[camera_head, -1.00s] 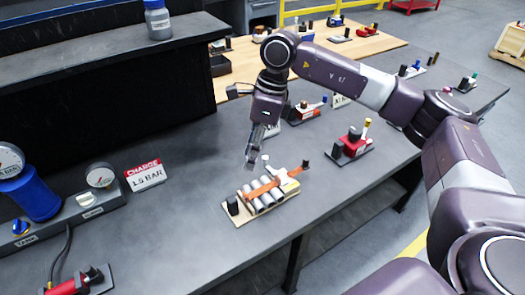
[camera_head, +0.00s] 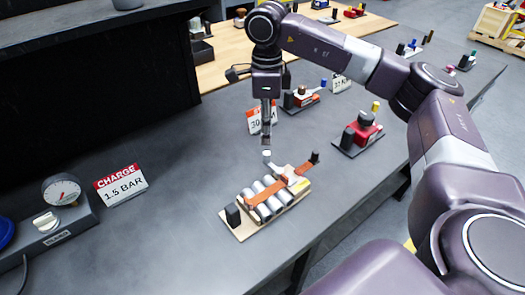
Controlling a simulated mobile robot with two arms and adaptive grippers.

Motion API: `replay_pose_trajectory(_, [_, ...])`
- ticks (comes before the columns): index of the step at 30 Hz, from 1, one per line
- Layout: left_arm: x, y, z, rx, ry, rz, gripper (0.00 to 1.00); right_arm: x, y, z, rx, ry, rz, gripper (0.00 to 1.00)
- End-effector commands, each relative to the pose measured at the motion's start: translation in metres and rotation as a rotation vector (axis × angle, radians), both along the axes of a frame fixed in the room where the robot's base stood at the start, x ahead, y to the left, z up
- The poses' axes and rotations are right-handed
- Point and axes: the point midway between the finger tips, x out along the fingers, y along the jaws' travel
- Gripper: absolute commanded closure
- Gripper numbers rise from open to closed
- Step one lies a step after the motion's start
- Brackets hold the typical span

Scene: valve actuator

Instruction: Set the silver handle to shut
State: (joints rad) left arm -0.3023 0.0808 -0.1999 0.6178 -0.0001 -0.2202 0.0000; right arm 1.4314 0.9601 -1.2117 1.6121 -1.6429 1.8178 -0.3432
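A valve actuator unit with several silver cylinders and an orange strap stands on a tan base plate (camera_head: 240,231) on the grey bench. A silver handle (camera_head: 276,166) with a white tip (camera_head: 266,154) sticks out at its far side. A second, orange-brown arm with a black knob (camera_head: 315,156) points to the right. My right gripper (camera_head: 267,143) points down just above and behind the white tip, seen edge-on. I cannot tell whether it touches the tip or whether its fingers are apart. My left gripper is not in view.
At left are a "CHARGE 1.5 BAR" sign (camera_head: 120,185) and a gauge (camera_head: 62,190). The bench between sign and actuator is clear.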

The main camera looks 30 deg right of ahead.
Motion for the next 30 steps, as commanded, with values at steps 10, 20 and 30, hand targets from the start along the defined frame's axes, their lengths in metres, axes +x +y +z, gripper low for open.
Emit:
replay_pose_trajectory(10, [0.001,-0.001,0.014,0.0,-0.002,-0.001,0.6,-0.002,0.0,-0.05,-0.001,0.004,0.001,0.67])
replay_pose_trajectory(20, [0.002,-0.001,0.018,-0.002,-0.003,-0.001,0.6,-0.001,0.0,-0.074,0.0,0.001,0.001,0.67])
replay_pose_trajectory(30, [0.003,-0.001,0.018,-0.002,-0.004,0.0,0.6,-0.001,0.0,-0.074,0.0,0.0,0.0,0.85])
